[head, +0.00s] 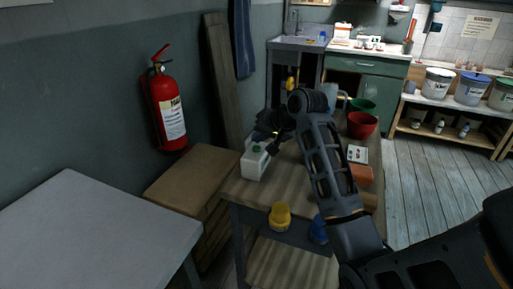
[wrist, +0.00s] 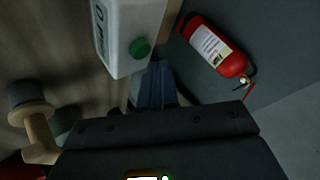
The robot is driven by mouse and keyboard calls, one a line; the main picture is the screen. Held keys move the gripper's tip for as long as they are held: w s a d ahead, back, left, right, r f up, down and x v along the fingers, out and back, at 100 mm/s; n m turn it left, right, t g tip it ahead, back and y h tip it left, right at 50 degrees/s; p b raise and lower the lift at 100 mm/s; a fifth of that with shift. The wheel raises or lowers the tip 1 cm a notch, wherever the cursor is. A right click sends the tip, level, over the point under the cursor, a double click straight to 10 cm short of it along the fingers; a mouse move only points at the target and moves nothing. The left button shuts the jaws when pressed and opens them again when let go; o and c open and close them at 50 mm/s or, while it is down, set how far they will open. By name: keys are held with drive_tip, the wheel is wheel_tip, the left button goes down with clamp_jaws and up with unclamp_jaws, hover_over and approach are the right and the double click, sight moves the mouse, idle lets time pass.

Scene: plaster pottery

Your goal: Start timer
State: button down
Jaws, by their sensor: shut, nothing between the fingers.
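The timer is a white box (head: 254,164) with a green button on top, standing on the wooden table (head: 300,185). In the wrist view the timer's white body (wrist: 122,30) fills the top, with dark lettering on its face, and the round green button (wrist: 140,48) faces my fingers. My gripper (wrist: 158,68) is shut and empty, its fingertips close beside the button, slightly below and right of it in that view. I cannot tell whether they touch it. In the head view my gripper (head: 272,146) is just right of the timer's top and partly hidden by my arm.
A yellow jar (head: 280,216) and a blue one (head: 318,230) sit at the near side. A fire extinguisher (head: 167,108) hangs on the left wall, above a cardboard-coloured box (head: 190,180).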

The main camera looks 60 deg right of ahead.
sight(259, 148)
drive_tip(key=shift+f, duration=0.1)
idle(0.7)
drive_tip(key=shift+f, duration=0.3)
drive_tip(key=shift+f, duration=0.5)
idle(0.9)
drive_tip(key=shift+r, duration=0.15)
drive_tip(key=shift+r+p, duration=0.75)
drive_tip(key=shift+p, duration=0.4)
wheel_tip(259, 148, up, 5)
drive_tip(key=p, duration=0.5)
drive_tip(key=shift+r, duration=0.1)
idle(0.4)
